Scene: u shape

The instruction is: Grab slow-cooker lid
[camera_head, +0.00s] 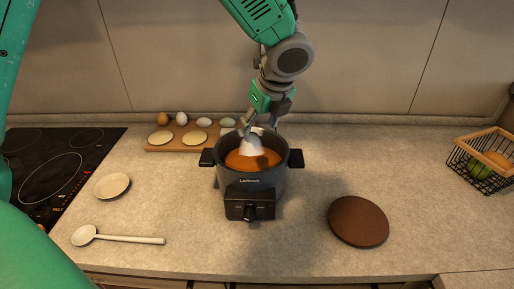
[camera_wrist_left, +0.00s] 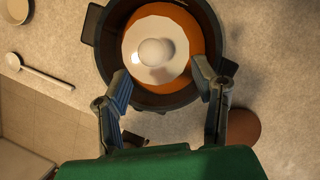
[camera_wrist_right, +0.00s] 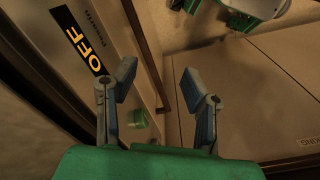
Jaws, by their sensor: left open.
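The slow cooker (camera_head: 250,180) is a dark pot with two side handles and a front dial, standing mid-counter. A white round piece with a ball knob (camera_wrist_left: 155,52), seemingly the lid or its centre, shows over the orange inside the pot in the left wrist view. It looks like a pale cone (camera_head: 251,146) in the head view; whether clear glass surrounds it I cannot tell. My left gripper (camera_head: 260,124) is open above it, with its fingers (camera_wrist_left: 162,80) apart near the pot's rim, holding nothing. My right gripper (camera_wrist_right: 158,80) is open and empty, away from the pot.
A brown round board (camera_head: 358,221) lies right of the cooker. A spoon (camera_head: 120,238) and a pale dish (camera_head: 112,186) lie left, near the black stove (camera_head: 50,165). A wooden board (camera_head: 160,149) with eggs is behind. A wire basket (camera_head: 480,155) stands far right.

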